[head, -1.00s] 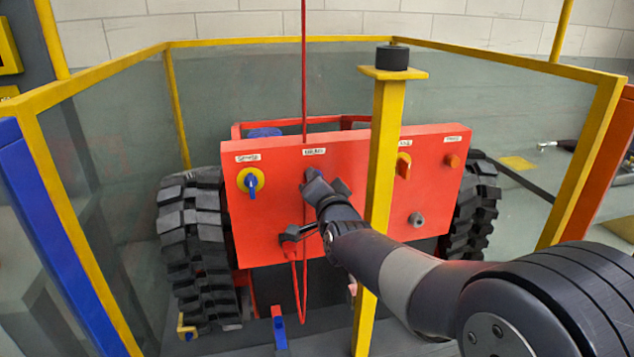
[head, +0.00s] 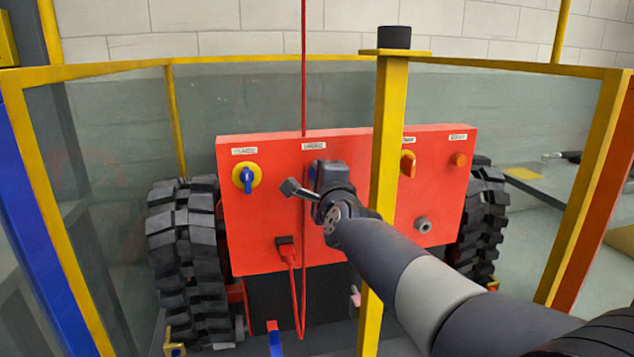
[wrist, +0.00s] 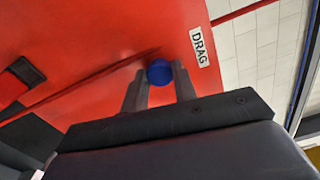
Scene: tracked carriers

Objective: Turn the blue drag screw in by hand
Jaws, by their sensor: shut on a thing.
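The blue drag screw (wrist: 159,72) shows in the wrist view as a round blue head on the red panel, next to a label reading DRAG (wrist: 201,46). My gripper (wrist: 160,84) is shut on it, with one grey finger on each side of the head. In the head view my gripper (head: 322,178) is at the upper middle of the red panel (head: 260,225), below the label. Only a sliver of blue shows there; my wrist hides most of the screw.
A red cord hangs past the gripper. Yellow-framed clear guards surround the carrier.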

